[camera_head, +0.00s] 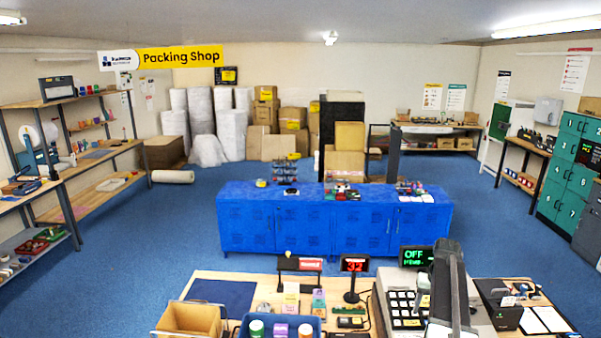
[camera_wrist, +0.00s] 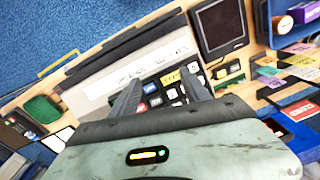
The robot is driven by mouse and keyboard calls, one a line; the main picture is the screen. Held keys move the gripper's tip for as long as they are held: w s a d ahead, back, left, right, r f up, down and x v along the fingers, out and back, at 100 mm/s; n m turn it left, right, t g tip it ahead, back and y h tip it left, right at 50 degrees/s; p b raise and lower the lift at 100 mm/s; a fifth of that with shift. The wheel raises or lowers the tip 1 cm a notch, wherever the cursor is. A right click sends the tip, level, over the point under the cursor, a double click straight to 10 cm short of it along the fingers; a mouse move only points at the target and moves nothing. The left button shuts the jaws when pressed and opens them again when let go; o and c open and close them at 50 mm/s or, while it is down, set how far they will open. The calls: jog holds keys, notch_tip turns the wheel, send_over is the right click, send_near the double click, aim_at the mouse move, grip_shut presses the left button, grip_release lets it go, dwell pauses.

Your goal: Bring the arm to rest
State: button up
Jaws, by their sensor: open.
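My gripper (camera_wrist: 160,88) shows in the wrist view with its two dark fingers apart and nothing between them. Beyond the fingers lies the cash register (camera_wrist: 150,70) with its coloured keys. In the head view my grey arm rises at the lower right, in front of the register (camera_head: 403,310). I cannot make out the fingers there.
The wooden counter (camera_head: 225,280) holds a cardboard box (camera_head: 188,320), a blue mat (camera_head: 220,297), a blue tray and a red number display (camera_head: 354,264). A green-lit display (camera_head: 416,257) stands close to my arm. Blue cabinets (camera_head: 335,232) stand beyond open blue floor.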

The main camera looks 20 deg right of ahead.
jog(key=w+a+n, duration=0.2)
jog(key=a+n, duration=0.1)
jog(key=a, duration=2.1)
jog(key=s+a+n, duration=0.2)
jog(key=s+a, duration=0.1)
jog(key=a, duration=0.7)
jog(key=s+a+n, duration=0.1)
jog(key=s+a, duration=0.2)
jog(key=a, duration=0.8)
notch_tip(320, 180, down, 23)
jog(key=s+b, duration=0.1)
jog(key=b, duration=2.1)
jog(key=shift+s+r+h+b, duration=0.15)
jog(key=shift+s+h+b, duration=0.1)
jog(key=shift+h+b, duration=0.1)
